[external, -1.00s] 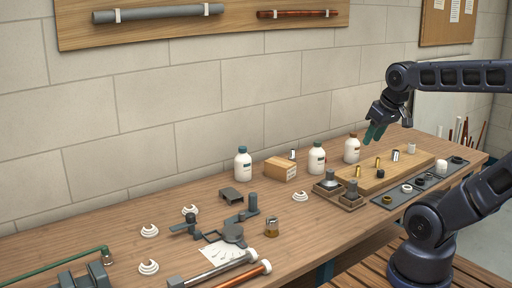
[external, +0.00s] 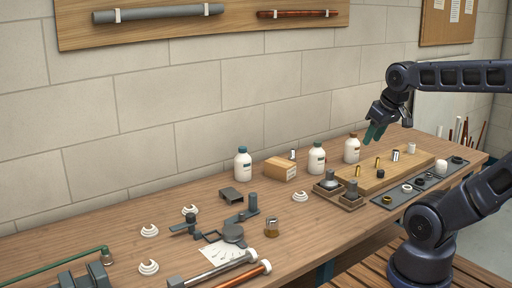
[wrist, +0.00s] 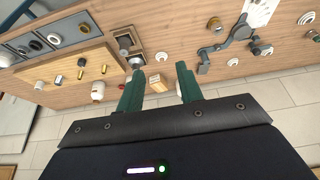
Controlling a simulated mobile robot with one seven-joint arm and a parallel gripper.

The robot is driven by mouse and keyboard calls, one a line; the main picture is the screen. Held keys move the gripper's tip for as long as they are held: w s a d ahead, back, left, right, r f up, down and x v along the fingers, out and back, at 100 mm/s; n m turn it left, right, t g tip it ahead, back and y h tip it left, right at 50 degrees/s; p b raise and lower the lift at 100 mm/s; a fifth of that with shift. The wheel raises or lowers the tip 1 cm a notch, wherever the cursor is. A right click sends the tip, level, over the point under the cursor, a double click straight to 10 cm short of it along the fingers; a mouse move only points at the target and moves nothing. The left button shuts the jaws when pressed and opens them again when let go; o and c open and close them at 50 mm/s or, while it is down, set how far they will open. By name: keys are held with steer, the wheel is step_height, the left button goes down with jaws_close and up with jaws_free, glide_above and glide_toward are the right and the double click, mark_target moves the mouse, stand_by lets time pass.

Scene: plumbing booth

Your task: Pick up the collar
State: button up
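Several small fittings could be the collar; I cannot tell which one it is. Ring-shaped pieces, among them a tan-brown ring (external: 387,199) and a white ring (external: 407,188), lie on a dark mat (external: 398,196) at the bench's front right. A black ring-like piece (external: 380,173), brass pieces (external: 377,162) and a silver sleeve (external: 396,154) stand on a wooden board (external: 424,160). My gripper (external: 374,133) hangs above the back of the board, apart from everything. In the wrist view, my gripper (wrist: 160,71) has its green fingers spread, with nothing held.
White bottles (external: 352,150) and a cardboard box (external: 281,168) stand along the wall behind. A tray with metal fittings (external: 350,203) sits left of the board. A pipe clamp tool (external: 233,233) and pipes (external: 243,275) lie further left. The air around my gripper is clear.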

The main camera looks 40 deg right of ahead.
steer(key=shift+o, duration=0.3)
steer(key=n+g+h, duration=0.1)
steer(key=n+g, duration=0.4)
steer(key=n, duration=1.3)
glide_above(303, 195)
steer(key=f, duration=2.8)
steer(key=shift+w+a+f, duration=0.15)
steer(key=shift+w, duration=0.15)
steer(key=f, duration=0.4)
steer(key=shift+s+f, duration=0.1)
steer(key=shift+s, duration=0.3)
steer(key=shift+f, duration=0.65)
steer(key=shift+d, duration=0.2)
